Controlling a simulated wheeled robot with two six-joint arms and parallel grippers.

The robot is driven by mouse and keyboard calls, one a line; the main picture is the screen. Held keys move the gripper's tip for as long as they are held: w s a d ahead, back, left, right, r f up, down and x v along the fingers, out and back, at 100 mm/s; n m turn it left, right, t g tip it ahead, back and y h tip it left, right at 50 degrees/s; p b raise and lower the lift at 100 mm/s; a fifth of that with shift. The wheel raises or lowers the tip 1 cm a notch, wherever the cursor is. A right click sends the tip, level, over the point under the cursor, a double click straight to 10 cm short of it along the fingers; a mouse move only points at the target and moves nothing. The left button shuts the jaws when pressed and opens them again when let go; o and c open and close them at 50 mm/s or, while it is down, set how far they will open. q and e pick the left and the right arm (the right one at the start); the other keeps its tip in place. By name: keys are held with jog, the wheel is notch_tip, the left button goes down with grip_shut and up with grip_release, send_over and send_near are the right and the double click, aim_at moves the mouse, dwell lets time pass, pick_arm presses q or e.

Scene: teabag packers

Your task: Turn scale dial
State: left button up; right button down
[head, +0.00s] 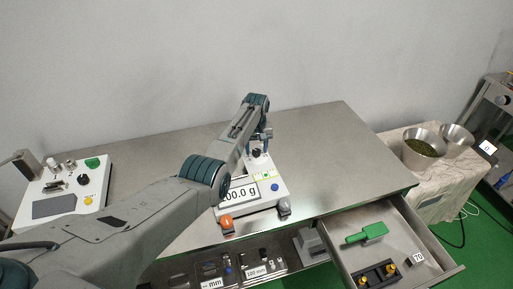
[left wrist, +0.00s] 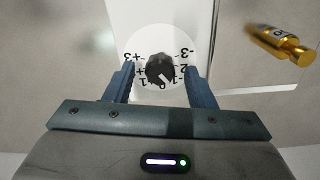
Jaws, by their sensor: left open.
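The white scale (head: 262,200) stands on the metal table, and its display (head: 240,192) reads "00.0 g" with its left end hidden by my arm. Its black dial (left wrist: 160,68) sits on a round white plate marked from +3 to -3. The dial's white mark points down and slightly right, near 0 and -1. My left gripper (head: 259,139) is above the back of the scale. In the left wrist view its open fingers (left wrist: 160,84) stand on either side of the dial, with gaps visible between them and the knob.
A gold weight (left wrist: 280,45) lies right of the dial in the left wrist view. An orange knob (head: 226,222) is at the scale's front. A white control box (head: 60,190) stands far left. An open drawer (head: 350,262) holds a green tool (head: 368,234). The table's right side is clear.

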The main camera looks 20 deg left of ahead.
aim_at(256, 150)
pick_arm(q)
notch_tip(256, 150, up, 11)
jog(key=b, duration=0.1)
jog(key=shift+f+b, duration=0.15)
jog(key=shift+b, duration=0.2)
